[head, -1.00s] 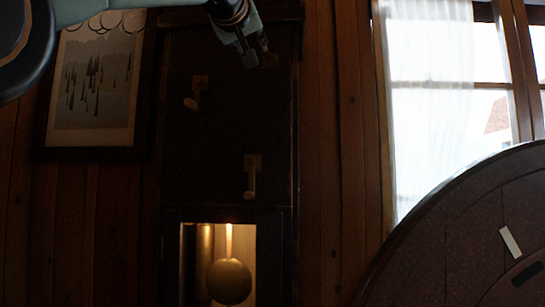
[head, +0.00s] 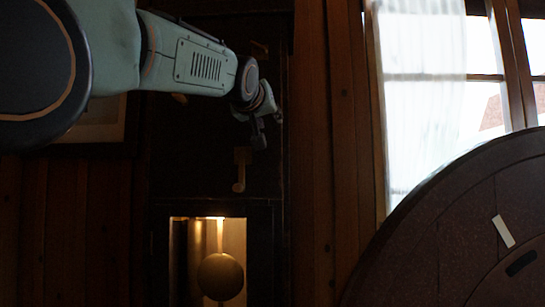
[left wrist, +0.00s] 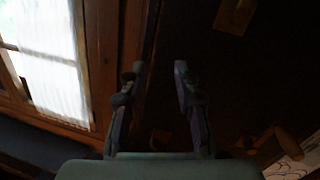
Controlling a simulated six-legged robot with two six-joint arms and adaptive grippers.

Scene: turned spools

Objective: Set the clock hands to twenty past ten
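A tall dark clock case (head: 185,195) stands against the wood wall, with a lit window below showing a round pendulum bob (head: 220,276). No clear dial shows in the dimness. A brass plate with a hanging lever (head: 240,170) sits above the window. Another brass piece (head: 260,48) is higher up, and one (head: 180,98) is mostly behind my left arm. My left gripper (head: 269,129) is in front of the case, above and right of the hanging lever. In the left wrist view its fingers (left wrist: 157,72) are apart with nothing between them. My right gripper is out of view.
A curtained window (head: 430,100) is to the right of the clock. A framed picture (head: 100,133) on the wall at left is mostly hidden by my left arm. A brass plate (left wrist: 235,15) shows at the top right of the left wrist view.

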